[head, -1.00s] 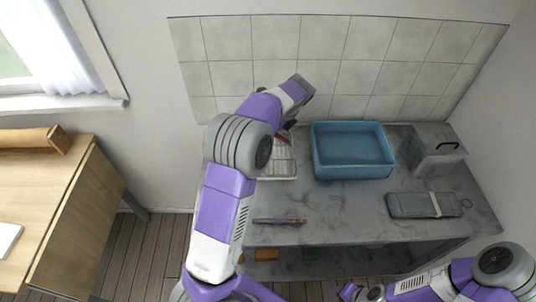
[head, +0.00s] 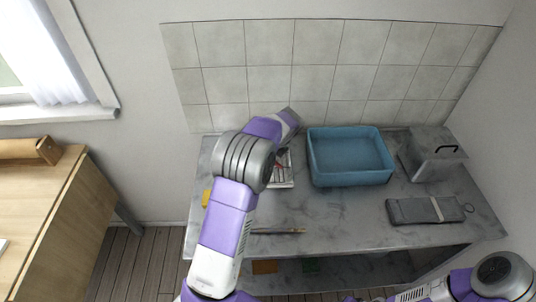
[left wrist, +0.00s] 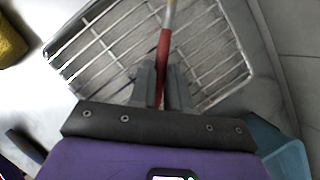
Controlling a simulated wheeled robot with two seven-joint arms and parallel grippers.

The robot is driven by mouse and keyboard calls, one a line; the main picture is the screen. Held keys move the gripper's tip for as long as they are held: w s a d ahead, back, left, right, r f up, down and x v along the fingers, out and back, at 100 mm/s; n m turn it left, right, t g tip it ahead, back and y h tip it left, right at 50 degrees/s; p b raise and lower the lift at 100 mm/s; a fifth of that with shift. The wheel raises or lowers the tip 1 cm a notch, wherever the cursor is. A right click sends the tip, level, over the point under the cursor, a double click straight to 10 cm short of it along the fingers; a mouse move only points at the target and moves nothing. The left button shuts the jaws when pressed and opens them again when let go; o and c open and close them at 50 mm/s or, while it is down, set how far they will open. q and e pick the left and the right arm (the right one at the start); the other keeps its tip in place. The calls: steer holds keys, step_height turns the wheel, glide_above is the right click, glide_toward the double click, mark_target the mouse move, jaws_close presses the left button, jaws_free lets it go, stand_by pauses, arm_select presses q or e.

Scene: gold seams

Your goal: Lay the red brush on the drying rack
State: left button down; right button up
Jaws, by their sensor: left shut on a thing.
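The red brush (left wrist: 164,58) is between the fingers of my left gripper (left wrist: 160,75) in the left wrist view. Its red handle runs up from the fingers to a pale metal part at the top edge; the bristle end is out of frame. The drying rack (left wrist: 90,57), a white wire grid, lies under the brush and gripper; I cannot tell if the brush touches it. In the head view the rack (head: 284,181) is partly hidden by my left arm, with a bit of red above it. My right arm shows at lower right, but its fingers are not clear.
A blue basin (head: 350,178) stands right of the rack. A grey box with a black handle (head: 432,160) and a grey roll or case (head: 410,211) lie further right. A thin brush (head: 277,231) lies near the counter's front edge. A yellow thing (left wrist: 10,42) is left of the rack.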

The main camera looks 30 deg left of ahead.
arm_select(q)
steer(key=c, duration=1.1)
jaws_free()
steer(key=shift+f, duration=0.1)
steer(key=p+v, duration=0.3)
steer(key=v, duration=0.9)
